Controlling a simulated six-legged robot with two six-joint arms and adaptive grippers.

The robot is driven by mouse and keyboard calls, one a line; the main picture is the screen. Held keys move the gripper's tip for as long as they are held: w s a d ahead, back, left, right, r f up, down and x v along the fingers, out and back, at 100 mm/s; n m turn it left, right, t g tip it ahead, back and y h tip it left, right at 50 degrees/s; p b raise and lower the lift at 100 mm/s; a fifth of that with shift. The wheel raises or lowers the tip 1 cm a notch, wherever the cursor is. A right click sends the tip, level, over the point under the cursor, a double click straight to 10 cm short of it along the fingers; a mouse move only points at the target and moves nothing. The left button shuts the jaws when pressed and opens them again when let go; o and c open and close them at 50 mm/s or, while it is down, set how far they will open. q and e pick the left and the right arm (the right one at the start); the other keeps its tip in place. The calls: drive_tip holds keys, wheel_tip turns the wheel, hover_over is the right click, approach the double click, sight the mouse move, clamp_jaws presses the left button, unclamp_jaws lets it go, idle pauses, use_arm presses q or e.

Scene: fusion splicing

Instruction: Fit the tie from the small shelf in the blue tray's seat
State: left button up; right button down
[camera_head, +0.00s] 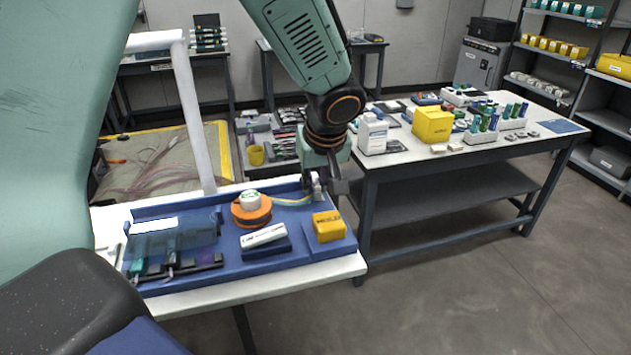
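The blue tray (293,216) lies on a white table at centre left. My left gripper (325,187) hangs over the tray's far right corner, pointing down. Its fingertips are small and dark, and a small pale piece shows beside them. I cannot tell whether it is held or stands behind, nor how far the fingers are apart. I cannot make out the tie or the seat at this size, and I cannot tell which rack is the small shelf. My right gripper is not in view.
The tray holds an orange spool (251,213), a white-and-blue device (264,238), a yellow box (328,227) and a dark tool rack (175,268). A white post (193,120) rises behind it. A second table (455,160) with bottles and boxes stands to the right. Open floor lies front right.

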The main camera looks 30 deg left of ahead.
use_arm(q)
drive_tip(key=o, duration=0.3)
drive_tip(key=shift+a+f, duration=0.1)
drive_tip(key=shift+a, duration=0.1)
drive_tip(key=shift+o, duration=0.2)
drive_tip(key=shift+s+d+r, duration=0.1)
drive_tip(key=shift+d+r, duration=0.1)
drive_tip(key=shift+d, duration=0.05)
drive_tip(key=shift+a+r+p, duration=0.1)
drive_tip(key=shift+r+p, duration=0.25)
drive_tip(key=shift+p, duration=0.2)
drive_tip(key=p+v, duration=0.1)
drive_tip(key=v, duration=1)
drive_tip(key=shift+r+p, duration=0.25)
drive_tip(key=shift+p, duration=0.05)
drive_tip(key=shift+s+r, duration=0.1)
